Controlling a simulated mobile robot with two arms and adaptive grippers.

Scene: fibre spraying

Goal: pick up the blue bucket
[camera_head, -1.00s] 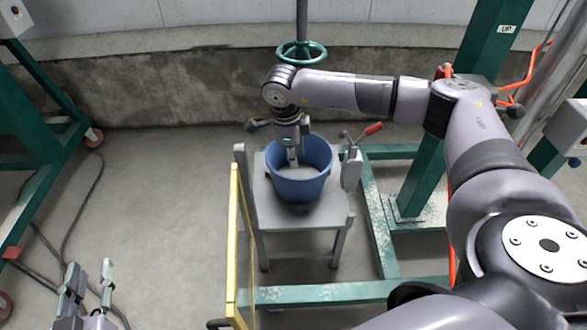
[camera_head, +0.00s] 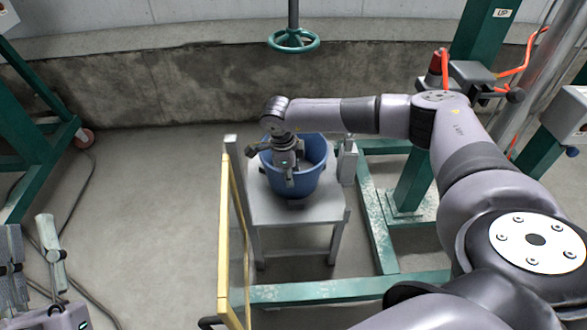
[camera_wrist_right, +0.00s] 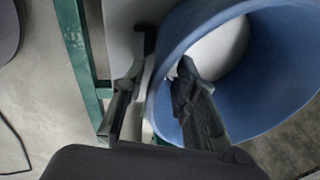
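The blue bucket (camera_head: 308,178) stands upright on a grey chair (camera_head: 310,210). In the right wrist view the bucket (camera_wrist_right: 270,95) fills the right side, with its rim and open inside visible. My right gripper (camera_head: 287,172) is at the bucket's left side. In the wrist view the right gripper (camera_wrist_right: 163,62) is open, with one finger outside the wall and the other inside the rim; I cannot tell whether either touches it. My left gripper (camera_head: 33,252) is at the lower left, fingers apart, empty and far from the bucket.
A yellow-edged panel (camera_head: 226,235) stands left of the chair. A green frame (camera_head: 375,225) lies to the right and front. A green handwheel (camera_head: 293,40) is behind, before a concrete wall.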

